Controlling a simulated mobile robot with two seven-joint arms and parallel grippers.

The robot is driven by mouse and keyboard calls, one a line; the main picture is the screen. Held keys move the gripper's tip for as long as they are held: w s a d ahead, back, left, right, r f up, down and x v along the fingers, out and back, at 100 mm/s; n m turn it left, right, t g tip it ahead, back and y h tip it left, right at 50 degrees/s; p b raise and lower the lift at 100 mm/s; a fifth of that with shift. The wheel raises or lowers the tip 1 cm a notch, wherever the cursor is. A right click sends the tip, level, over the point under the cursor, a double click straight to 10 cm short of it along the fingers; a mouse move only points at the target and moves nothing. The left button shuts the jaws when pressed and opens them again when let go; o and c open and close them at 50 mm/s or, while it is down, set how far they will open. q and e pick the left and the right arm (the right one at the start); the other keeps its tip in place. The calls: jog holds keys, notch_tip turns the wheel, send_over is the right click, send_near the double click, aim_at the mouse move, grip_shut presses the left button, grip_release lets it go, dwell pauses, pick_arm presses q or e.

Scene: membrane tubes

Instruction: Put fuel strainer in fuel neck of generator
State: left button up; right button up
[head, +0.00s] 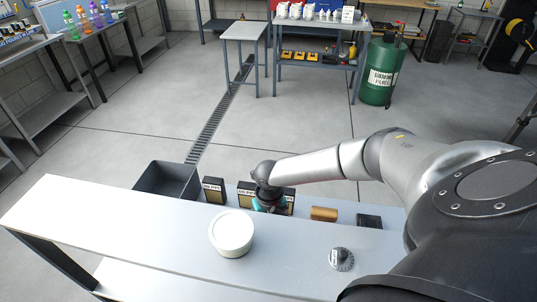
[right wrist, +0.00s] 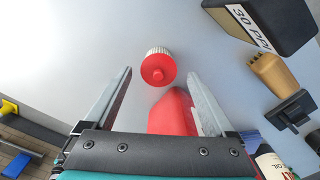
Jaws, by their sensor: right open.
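My right gripper (head: 268,203) is low over the back of the white bench, beside the black boxes, in the head view. In the right wrist view its two fingers (right wrist: 160,75) are spread apart. A small round red piece with a pale ribbed side (right wrist: 158,67) lies near the fingertips, not gripped; it may be the fuel strainer. My left gripper is not in view.
The bench (head: 130,225) holds a white tub (head: 232,232), a small grey dial-like item (head: 342,259), a brown cylinder (head: 323,214) and a dark block (head: 369,221). A grey bin (head: 168,181) stands behind it. A box marked 30 PPI (right wrist: 262,22) is near the gripper's right.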

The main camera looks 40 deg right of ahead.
jog(key=shift+w+a+f+b, duration=0.1)
jog(key=shift+f+b, duration=0.2)
jog(key=shift+f, duration=1.95)
jog(key=shift+c, duration=0.3)
jog(key=c, duration=1.3)
jog(key=shift+o, duration=0.2)
jog(key=shift+r, duration=0.1)
notch_tip(320, 180, up, 20)
jog(key=p, duration=0.2)
jog(key=shift+p, duration=0.3)
jog(key=shift+w, duration=0.1)
